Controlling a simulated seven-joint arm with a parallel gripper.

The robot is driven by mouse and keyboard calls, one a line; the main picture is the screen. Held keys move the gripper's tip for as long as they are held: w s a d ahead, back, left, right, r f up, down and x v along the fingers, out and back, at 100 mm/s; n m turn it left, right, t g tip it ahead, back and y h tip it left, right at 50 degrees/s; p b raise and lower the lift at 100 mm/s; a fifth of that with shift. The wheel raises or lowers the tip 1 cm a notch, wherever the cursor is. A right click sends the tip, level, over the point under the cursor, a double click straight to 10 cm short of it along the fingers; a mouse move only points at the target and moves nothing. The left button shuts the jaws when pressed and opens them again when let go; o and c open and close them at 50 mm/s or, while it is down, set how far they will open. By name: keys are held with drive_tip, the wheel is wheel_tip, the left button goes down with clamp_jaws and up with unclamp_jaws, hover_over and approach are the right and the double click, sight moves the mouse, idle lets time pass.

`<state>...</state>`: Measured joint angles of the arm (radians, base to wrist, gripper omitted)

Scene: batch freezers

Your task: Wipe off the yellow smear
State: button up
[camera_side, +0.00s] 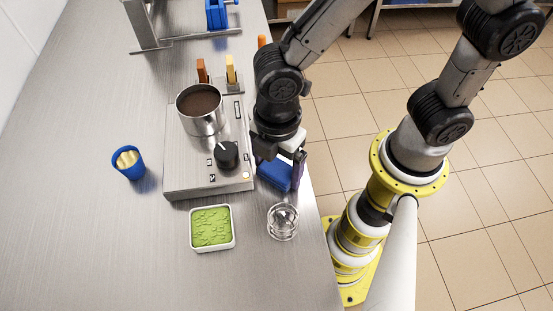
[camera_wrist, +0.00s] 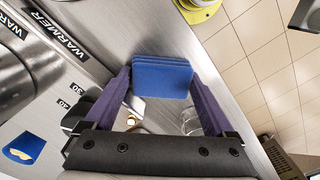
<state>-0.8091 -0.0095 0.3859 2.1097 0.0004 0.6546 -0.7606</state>
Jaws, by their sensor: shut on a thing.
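My gripper (camera_side: 279,174) is shut on a folded blue cloth or sponge (camera_side: 272,177). In the wrist view the blue cloth (camera_wrist: 162,72) sits between the purple fingers of my gripper (camera_wrist: 160,85). It is over the strip of counter between the warmer and the front edge. I cannot tell whether it touches the counter. No yellow smear shows clearly in either view; the cloth and gripper hide part of the counter.
The warmer (camera_side: 182,181) bears a steel pot (camera_side: 205,125) of brown content. A clear glass (camera_side: 283,221) stands close in front of the cloth, near the counter edge. A green-filled tray (camera_side: 233,241) and a blue cup (camera_side: 131,168) stand nearby. The counter's left side is clear.

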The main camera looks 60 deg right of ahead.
drive_tip(key=shift+w+d, duration=2.2)
drive_tip(key=shift+d, duration=0.05)
wheel_tip(320, 180, up, 8)
